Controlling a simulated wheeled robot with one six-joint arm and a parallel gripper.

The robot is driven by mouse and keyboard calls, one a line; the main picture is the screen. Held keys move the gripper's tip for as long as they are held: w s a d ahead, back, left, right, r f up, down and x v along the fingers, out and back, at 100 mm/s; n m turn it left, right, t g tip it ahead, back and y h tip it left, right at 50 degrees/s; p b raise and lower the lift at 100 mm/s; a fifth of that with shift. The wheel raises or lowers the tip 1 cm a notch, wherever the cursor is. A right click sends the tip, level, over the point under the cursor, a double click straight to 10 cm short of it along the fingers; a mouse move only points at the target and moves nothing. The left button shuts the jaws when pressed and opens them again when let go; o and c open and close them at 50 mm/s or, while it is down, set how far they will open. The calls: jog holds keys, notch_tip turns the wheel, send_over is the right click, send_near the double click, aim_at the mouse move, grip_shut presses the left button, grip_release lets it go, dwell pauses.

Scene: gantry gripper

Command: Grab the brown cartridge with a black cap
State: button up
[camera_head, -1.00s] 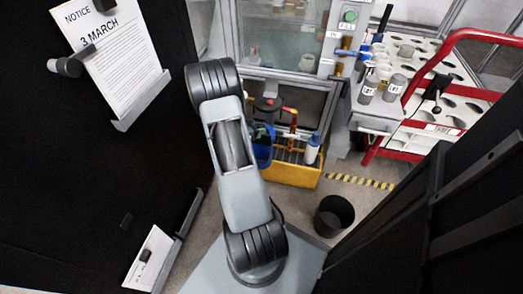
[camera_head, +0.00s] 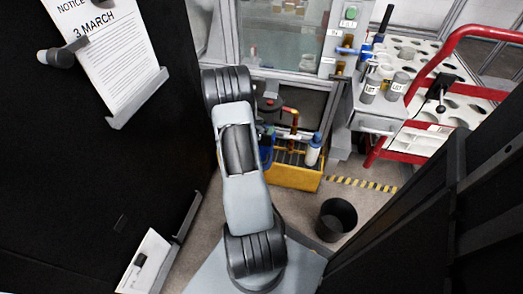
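I cannot make out a brown cartridge with a black cap for certain. My arm rises in the middle of the view. My gripper does not show; the arm's far end is hidden behind its own upper joint.
A red rail (camera_head: 424,68) curves over the rack. A yellow crate (camera_head: 290,177) with bottles stands on the floor below a glazed cabinet (camera_head: 283,35). A black bin (camera_head: 336,219) stands to its right. Dark panels flank both sides. A notice (camera_head: 105,55) hangs upper left.

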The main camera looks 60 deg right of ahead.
grip_shut()
dwell(0.3)
jog(key=shift+r, duration=0.1)
